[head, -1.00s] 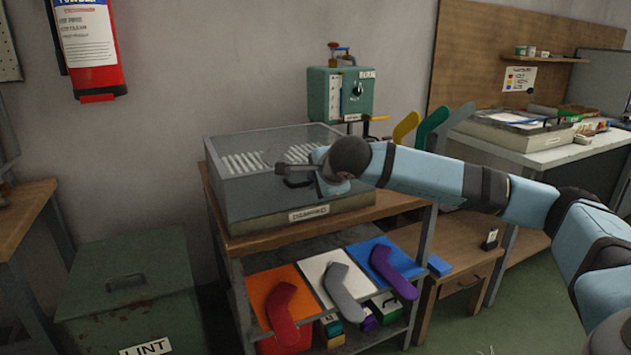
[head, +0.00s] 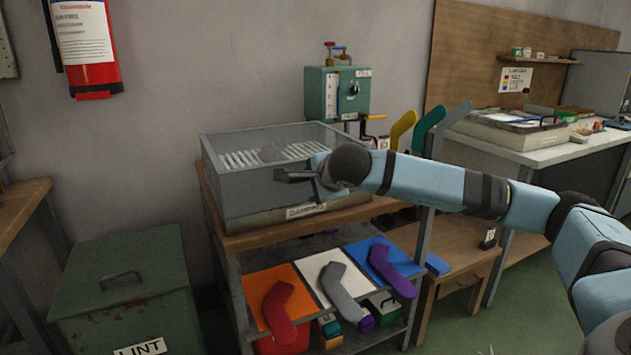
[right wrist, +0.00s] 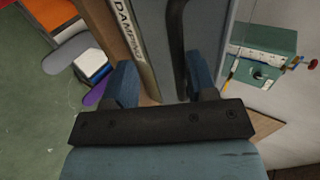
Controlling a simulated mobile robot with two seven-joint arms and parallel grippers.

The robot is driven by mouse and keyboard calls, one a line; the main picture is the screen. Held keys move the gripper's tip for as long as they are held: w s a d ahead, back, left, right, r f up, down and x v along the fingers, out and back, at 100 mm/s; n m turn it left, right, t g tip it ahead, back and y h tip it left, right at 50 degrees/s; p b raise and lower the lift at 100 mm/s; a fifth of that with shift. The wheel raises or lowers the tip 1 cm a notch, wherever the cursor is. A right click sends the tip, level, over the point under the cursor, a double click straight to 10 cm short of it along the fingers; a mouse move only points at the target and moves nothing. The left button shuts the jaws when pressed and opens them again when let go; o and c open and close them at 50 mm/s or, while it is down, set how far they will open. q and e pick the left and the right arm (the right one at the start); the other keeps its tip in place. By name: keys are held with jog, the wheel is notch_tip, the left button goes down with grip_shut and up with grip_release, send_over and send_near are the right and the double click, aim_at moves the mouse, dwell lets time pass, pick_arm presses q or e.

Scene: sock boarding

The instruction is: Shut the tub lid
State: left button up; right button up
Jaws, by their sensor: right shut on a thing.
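The damping tub (head: 330,215) stands on the top of a wooden-topped rack, with a pale base and a label on its front. Its grey see-through lid (head: 240,190) lies over it, and white slats show through. I cannot tell whether the lid's front edge is fully seated. My right gripper (head: 303,180) is at the lid's front, shut on the dark lid handle (right wrist: 177,50). In the right wrist view the handle runs between the fingers of my right gripper (right wrist: 163,85), beside the tub's label. My left gripper is not in view.
Below, a shelf holds orange, white and blue sheets with red, grey and purple sock-shaped boards (head: 345,292). A green control box (head: 335,95) stands behind the tub. A green lint bin (head: 125,290) is at the lower left. Upright coloured boards (head: 428,130) stand to the right.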

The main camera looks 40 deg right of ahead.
jog(key=shift+f, duration=0.45)
pick_arm(q)
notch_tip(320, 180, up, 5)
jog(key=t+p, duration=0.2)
jog(key=p, duration=0.1)
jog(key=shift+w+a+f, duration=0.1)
pick_arm(e)
jog(key=v, duration=1.4)
jog(key=shift+r, duration=0.4)
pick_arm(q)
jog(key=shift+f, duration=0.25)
pick_arm(e)
jog(key=shift+w, duration=0.15)
